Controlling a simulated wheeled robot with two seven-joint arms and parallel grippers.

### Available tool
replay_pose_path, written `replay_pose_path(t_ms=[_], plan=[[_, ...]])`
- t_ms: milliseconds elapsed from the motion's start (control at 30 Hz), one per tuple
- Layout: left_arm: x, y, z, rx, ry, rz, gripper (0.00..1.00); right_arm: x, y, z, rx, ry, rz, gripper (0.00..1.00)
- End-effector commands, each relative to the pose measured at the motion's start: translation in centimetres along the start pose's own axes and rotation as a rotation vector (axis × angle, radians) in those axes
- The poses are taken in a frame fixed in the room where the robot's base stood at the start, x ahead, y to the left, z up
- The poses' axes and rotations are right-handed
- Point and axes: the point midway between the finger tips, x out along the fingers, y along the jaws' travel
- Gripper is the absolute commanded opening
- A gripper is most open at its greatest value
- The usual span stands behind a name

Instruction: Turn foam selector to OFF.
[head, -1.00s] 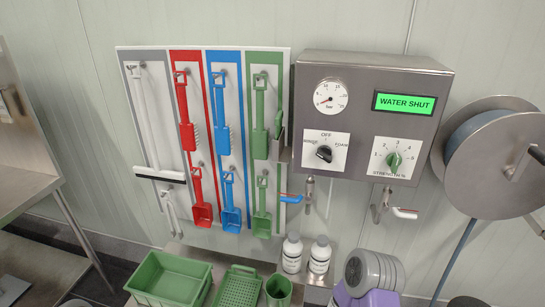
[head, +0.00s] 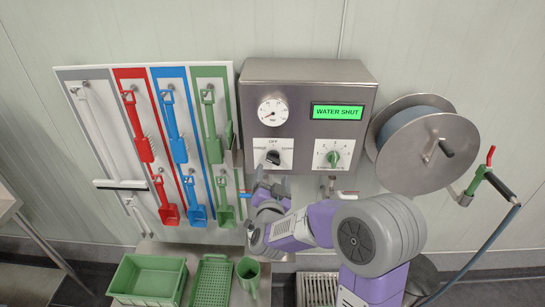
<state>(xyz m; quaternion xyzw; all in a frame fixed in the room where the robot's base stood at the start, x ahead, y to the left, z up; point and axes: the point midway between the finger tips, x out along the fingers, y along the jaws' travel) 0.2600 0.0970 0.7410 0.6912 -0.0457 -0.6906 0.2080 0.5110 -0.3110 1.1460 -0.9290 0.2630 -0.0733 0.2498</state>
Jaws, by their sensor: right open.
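The foam selector is a black knob (head: 273,157) on a white plate (head: 258,145) at the lower left of the steel control box. OFF is printed above the knob, with labels to its left and right. The knob is turned off the vertical, but its pointer is too small to read surely. My right gripper (head: 271,181) is open, just below the knob in the picture, its fingers pointing up towards it. I see nothing between the fingers, and cannot tell whether they touch the knob. My left gripper is not in view.
The box (head: 385,75) carries a gauge (head: 273,112), a green display (head: 338,112) reading WATER SHUT and a green strength knob (head: 333,158). A hose reel (head: 408,150) is at right. Tools hang on a board (head: 75,73) at left. A green crate (head: 148,298) stands below.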

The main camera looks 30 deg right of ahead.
Motion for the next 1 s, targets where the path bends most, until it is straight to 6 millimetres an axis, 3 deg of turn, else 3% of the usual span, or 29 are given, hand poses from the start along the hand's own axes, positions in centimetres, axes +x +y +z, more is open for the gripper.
replay_pose_path(t_ms=[400,800,1000], plan=[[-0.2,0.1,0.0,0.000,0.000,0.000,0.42,6.0,0.1,0.2,-0.003,-0.002,0.000,0.79],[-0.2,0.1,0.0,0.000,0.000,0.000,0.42,6.9,0.1,0.3,-0.002,-0.005,-0.001,0.79],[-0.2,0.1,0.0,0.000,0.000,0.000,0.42,6.9,0.1,0.3,-0.003,-0.005,-0.001,0.50]])
